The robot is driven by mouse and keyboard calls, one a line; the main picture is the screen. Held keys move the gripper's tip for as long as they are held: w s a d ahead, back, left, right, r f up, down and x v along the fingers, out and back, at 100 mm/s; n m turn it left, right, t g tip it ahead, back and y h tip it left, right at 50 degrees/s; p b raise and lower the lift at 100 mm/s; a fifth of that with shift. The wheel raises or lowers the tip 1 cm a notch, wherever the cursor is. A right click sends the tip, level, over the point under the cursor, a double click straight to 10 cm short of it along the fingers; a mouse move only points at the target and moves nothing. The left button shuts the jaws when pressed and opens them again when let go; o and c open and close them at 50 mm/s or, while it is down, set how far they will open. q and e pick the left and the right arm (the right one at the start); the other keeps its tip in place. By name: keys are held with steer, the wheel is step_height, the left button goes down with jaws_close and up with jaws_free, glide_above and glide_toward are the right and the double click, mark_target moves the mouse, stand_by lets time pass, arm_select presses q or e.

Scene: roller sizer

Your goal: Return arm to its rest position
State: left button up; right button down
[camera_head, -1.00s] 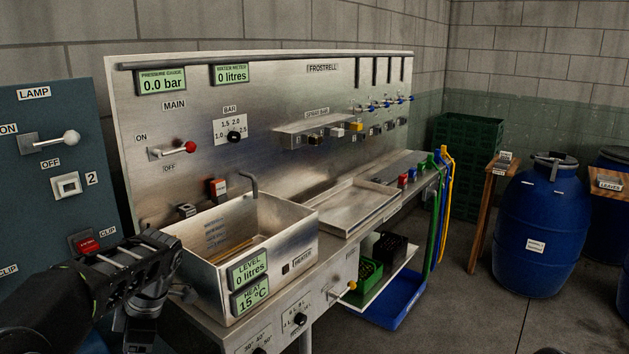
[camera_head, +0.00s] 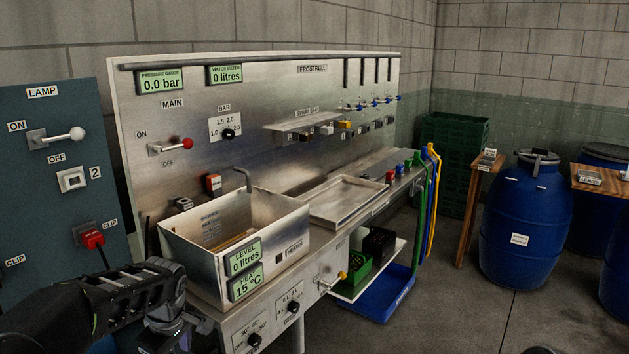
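My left arm comes in from the lower left, black and bent. Its wrist and gripper (camera_head: 180,318) are near the bottom edge, in front of the steel sink (camera_head: 185,262). The fingertips cannot be made out, so I cannot tell whether this gripper is open or shut. The arm is below the blue-grey lamp panel (camera_head: 45,195) and its red plug (camera_head: 92,238), which has a black cable hanging down behind the arm. My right gripper is not clearly in view.
A steel bench with a sink and a tray (camera_head: 350,200) runs back to the right. Its back panel (camera_head: 290,90) carries gauges and a red-knobbed lever (camera_head: 186,144). Blue barrels (camera_head: 525,220) and a wooden stand (camera_head: 478,215) are at right. The floor (camera_head: 440,305) between is clear.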

arm_select(q)
steer(key=s+d+f+m+t+h, duration=0.1)
steer(key=s+d+f+m+h, duration=0.1)
steer(key=d+f+m, duration=0.5)
steer(key=s+d+f+m+t+h, duration=0.15)
steer(key=d+f+m, duration=0.25)
steer(key=d+f, duration=0.65)
steer(key=s+d+f+g+h, duration=0.1)
steer(key=s+f, duration=0.3)
steer(key=s, duration=0.4)
steer(key=s+d+f+g+h, duration=0.1)
steer(key=s+d+f, duration=0.2)
steer(key=s+f, duration=0.2)
steer(key=s+d+f+m+g+h, duration=0.1)
steer(key=s+f, duration=0.4)
steer(key=s, duration=0.7)
steer(key=shift+d+f+g, duration=0.2)
steer(key=shift+d+g, duration=0.25)
steer(key=shift+d, duration=0.15)
